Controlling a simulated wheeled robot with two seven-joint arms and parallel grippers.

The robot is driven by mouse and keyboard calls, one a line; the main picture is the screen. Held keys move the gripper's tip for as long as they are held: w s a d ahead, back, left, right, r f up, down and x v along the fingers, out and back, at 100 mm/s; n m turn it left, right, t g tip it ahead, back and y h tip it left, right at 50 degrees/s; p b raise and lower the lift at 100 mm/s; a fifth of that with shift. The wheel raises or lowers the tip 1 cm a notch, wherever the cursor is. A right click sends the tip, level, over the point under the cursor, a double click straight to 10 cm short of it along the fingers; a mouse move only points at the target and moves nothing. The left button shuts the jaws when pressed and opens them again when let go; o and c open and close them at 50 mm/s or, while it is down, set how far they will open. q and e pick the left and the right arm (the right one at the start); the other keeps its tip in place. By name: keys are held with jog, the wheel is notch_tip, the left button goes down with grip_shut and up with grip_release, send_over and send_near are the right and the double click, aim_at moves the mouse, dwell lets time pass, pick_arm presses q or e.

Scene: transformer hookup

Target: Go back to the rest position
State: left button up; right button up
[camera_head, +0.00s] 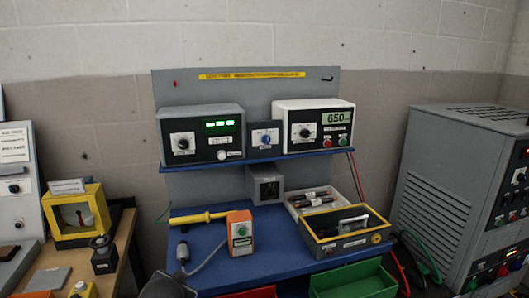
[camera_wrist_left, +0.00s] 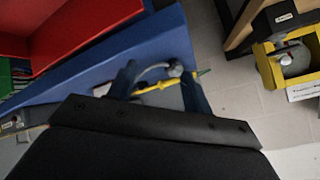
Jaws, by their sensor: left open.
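My left gripper (camera_wrist_left: 158,72) shows in the left wrist view with its two dark fingers apart and nothing held between them. Past the fingers lie a yellow probe (camera_wrist_left: 158,86) and a grey cable, lower down on the blue bench (camera_wrist_left: 95,62). In the head view a dark part, which looks like my left arm, shows at the bottom edge, left of the bench. The yellow probe (camera_head: 199,218) lies there beside the orange tester (camera_head: 240,232) and a grey cable with a plug (camera_head: 183,252). My right gripper is in neither view.
Two instrument boxes (camera_head: 203,134) (camera_head: 313,126) stand on the blue shelf (camera_head: 262,158). A yellow-rimmed tool box (camera_head: 345,231) and green bin (camera_head: 353,279) are at the bench's right. A large grey cabinet (camera_head: 445,180) stands right; a wooden table (camera_head: 62,264) with a yellow-framed meter (camera_head: 78,215) stands left.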

pick_arm(q)
jog(key=s+d+f+g+h, duration=0.1)
jog(key=s+d+f+g, duration=0.1)
jog(key=s+f, duration=0.6)
jog(key=s+d+f+n+g+h, duration=0.1)
jog(key=s+d+f+g, duration=0.2)
jog(key=s+f, duration=0.5)
jog(key=s+d+f+n+g+h, duration=0.1)
jog(key=s+d+f, duration=0.3)
jog(key=s, duration=1.2)
notch_tip(320, 180, down, 5)
jog(key=shift+s+r+g+h, duration=0.2)
jog(key=shift+s+g+h, duration=0.15)
jog(key=shift+g, duration=0.55)
jog(key=shift+c, duration=0.2)
